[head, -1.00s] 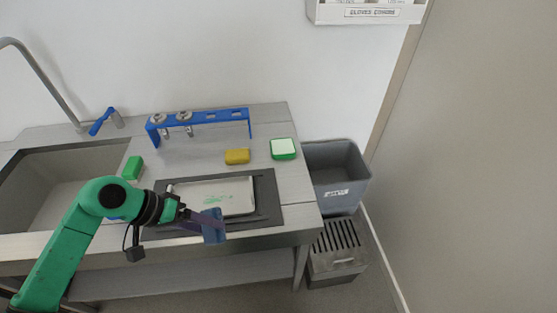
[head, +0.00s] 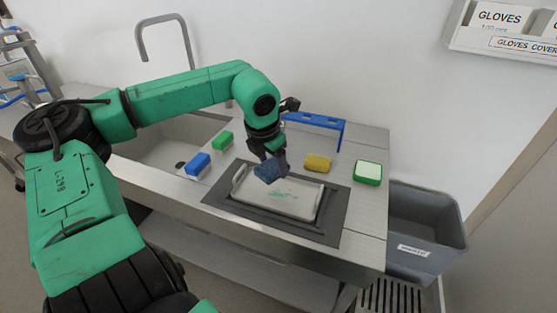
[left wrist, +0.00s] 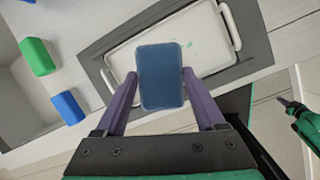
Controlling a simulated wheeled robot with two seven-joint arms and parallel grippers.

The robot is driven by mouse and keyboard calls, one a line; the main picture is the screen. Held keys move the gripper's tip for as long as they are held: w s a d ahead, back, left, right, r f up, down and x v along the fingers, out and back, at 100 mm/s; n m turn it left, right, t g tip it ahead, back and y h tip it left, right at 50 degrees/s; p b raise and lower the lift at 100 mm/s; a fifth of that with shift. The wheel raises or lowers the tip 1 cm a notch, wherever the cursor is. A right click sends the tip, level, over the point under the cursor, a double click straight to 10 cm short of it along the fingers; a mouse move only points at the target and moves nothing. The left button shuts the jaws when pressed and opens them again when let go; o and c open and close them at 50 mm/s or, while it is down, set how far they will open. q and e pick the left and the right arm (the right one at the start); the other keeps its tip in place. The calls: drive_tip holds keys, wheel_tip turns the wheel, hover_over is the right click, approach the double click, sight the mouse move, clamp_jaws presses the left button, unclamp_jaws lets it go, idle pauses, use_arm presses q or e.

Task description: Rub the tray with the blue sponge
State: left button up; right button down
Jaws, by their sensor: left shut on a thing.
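My left gripper (head: 266,160) is shut on a dark blue sponge (head: 269,173). The left wrist view shows this sponge (left wrist: 161,77) between the two purple fingers. The tray (head: 249,206) is pale, with raised handles and green marks on its surface. It lies in a dark recessed frame on the counter and also shows in the left wrist view (left wrist: 125,58). The held sponge is over the back part of the tray; I cannot tell if they touch. What seems to be my right gripper (left wrist: 287,105) is at the right edge of the left wrist view, its jaws unclear.
Another blue sponge (head: 197,164) and a green sponge (head: 222,140) lie by the sink (head: 160,150). A yellow sponge (head: 318,163), a green-and-white block (head: 367,172) and a blue rack (head: 322,121) are behind and right of the tray. A grey bin (head: 425,230) stands right of the counter.

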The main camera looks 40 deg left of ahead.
use_arm(q)
drive_tip(key=n, duration=0.1)
drive_tip(key=w+r+n, duration=0.1)
drive_tip(key=n, duration=0.1)
drive_tip(key=n+b, duration=0.1)
drive_tip(key=n, duration=0.1)
drive_tip(key=shift+w+r+y, duration=0.15)
drive_tip(key=shift+r+y, duration=0.1)
drive_tip(key=shift+y, duration=0.15)
drive_tip(key=n, duration=0.2)
drive_tip(key=shift+w+d+r+n+y, duration=0.25)
drive_tip(key=shift+w+r+n+y, duration=0.05)
drive_tip(key=shift+r+n, duration=0.1)
drive_tip(key=shift+f+b, duration=0.2)
drive_tip(key=shift+b, duration=0.1)
wheel_tip(320, 180, down, 4)
drive_tip(key=shift+f+b, duration=0.25)
drive_tip(key=shift+b, duration=0.7)
drive_tip(key=shift+a+r, duration=0.1)
